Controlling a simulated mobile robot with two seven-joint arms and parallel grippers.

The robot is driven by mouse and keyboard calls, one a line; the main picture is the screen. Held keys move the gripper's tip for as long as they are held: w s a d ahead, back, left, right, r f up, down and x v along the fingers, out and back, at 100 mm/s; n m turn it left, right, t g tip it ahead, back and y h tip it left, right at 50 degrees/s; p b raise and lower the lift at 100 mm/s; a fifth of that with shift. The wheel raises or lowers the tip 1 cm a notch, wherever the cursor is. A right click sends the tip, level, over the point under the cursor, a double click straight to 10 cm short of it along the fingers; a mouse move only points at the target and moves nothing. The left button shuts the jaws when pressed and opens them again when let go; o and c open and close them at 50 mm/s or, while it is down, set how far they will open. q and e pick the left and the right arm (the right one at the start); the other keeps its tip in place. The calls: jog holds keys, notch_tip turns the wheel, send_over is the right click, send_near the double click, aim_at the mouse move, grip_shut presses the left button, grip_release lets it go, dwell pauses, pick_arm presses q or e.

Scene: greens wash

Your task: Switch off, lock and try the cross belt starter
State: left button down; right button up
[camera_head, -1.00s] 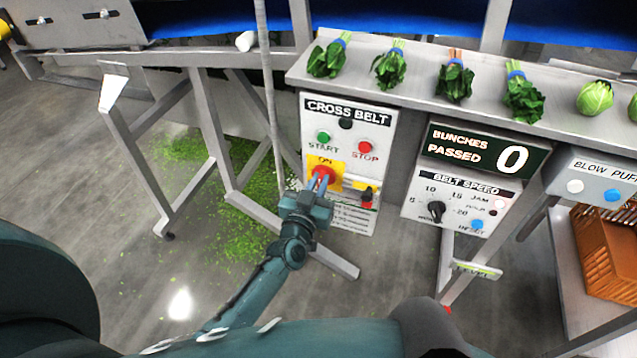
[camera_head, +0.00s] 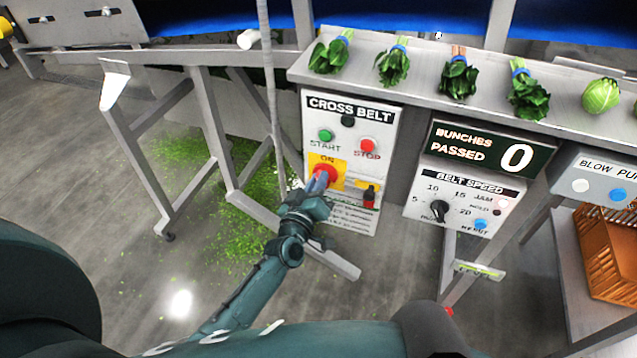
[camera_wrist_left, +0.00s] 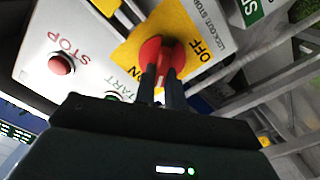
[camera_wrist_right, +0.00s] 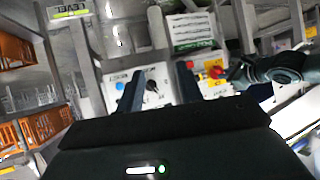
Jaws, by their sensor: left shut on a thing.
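The cross belt starter (camera_head: 392,125) is a pale panel with a green START button (camera_head: 326,135), a red STOP button (camera_head: 368,146) and a red rotary switch (camera_head: 327,174) on a yellow plate. My left gripper (camera_head: 318,184) is shut on the switch's red handle; the left wrist view shows both fingers on the red switch (camera_wrist_left: 163,52) between the ON and OFF markings. The fingers partly hide the handle. A red padlock (camera_head: 369,198) is at the panel's lower right, by a yellow piece. My right gripper (camera_wrist_right: 159,86) is open and empty in the right wrist view.
A belt speed box (camera_head: 462,203) and a bunch counter (camera_head: 487,150) stand right of the starter. Greens lie on the steel ledge (camera_head: 420,82) above. An orange crate (camera_head: 605,255) is at far right. Metal legs and a grey post flank the panel's left.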

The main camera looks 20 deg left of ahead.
pick_arm(q)
jog(key=shift+a+f+n+b, duration=0.15)
jog(key=shift+n+b, duration=0.35)
jog(key=shift+n, duration=1.25)
jog(key=shift+f+n+b, duration=0.2)
jog(key=shift+n+b, duration=0.35)
jog(key=shift+n, duration=1.15)
jog(key=shift+a+f+n+b, duration=0.15)
jog(key=shift+n+b, duration=0.35)
jog(key=shift+n, duration=1.25)
pick_arm(e)
jog(key=shift+w+a+f+m, duration=0.2)
jog(key=shift+f+m, duration=0.1)
jog(key=shift+f, duration=0.4)
pick_arm(q)
jog(key=shift+d, duration=0.1)
pick_arm(e)
jog(key=shift+r, duration=0.1)
pick_arm(q)
jog(key=c, duration=1.5)
grip_release()
pick_arm(e)
jog(key=shift+s+f, duration=0.15)
jog(key=shift+f, duration=0.1)
pick_arm(q)
jog(key=shift+s, duration=0.1)
